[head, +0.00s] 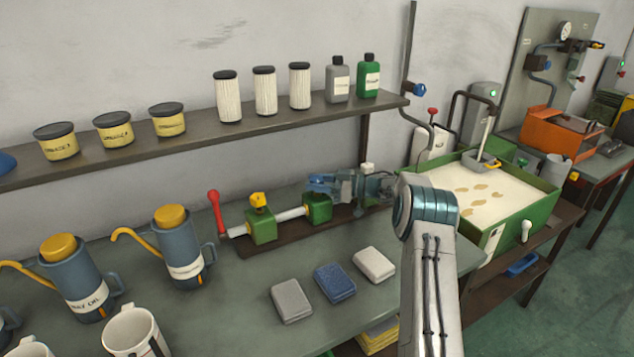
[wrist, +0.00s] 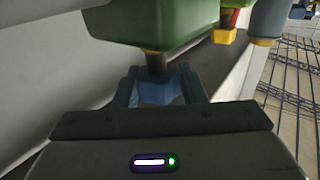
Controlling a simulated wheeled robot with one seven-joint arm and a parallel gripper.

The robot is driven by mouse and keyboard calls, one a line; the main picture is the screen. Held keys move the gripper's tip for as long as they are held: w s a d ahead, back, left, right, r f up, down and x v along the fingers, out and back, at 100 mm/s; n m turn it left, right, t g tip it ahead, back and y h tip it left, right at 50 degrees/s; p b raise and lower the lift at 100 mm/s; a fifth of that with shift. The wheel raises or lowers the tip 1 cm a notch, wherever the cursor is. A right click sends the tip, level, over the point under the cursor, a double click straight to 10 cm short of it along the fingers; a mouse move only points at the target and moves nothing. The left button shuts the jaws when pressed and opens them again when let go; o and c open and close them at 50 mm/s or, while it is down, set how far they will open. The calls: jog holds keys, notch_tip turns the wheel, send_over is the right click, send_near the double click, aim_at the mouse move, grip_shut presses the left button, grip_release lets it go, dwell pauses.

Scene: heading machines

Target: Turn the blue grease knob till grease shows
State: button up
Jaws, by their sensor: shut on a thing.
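The blue grease knob (wrist: 160,92) sits on a short dark stem at a green block (wrist: 150,20), between my fingers in the wrist view. My gripper (wrist: 160,88) is shut on the knob, one finger on each side. In the head view my gripper (head: 320,184) is at the top of the right green block (head: 317,208) on the shaft rig, and it largely covers the knob there. The left green block (head: 260,227) carries a yellow knob (head: 258,200). I can make out no grease at the blocks.
A red crank handle (head: 216,210) stands at the rig's left end. Blue-grey oil cans (head: 180,248) stand left of it, and several pads (head: 335,283) lie in front. A shelf (head: 200,147) with tubs and bottles runs behind. A green tray (head: 490,215) is at right.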

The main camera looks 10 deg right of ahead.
jog(key=shift+r+n+g, duration=0.15)
jog(key=shift+n+g, duration=0.25)
jog(key=shift+g, duration=0.2)
jog(key=o, duration=1)
jog(key=shift+c, duration=0.2)
jog(key=shift+d, duration=0.1)
jog(key=shift+d, duration=0.3)
jog(key=b+v, duration=0.2)
jog(key=v, duration=1.1)
jog(key=shift+f+b, duration=0.3)
jog(key=shift+f, duration=0.05)
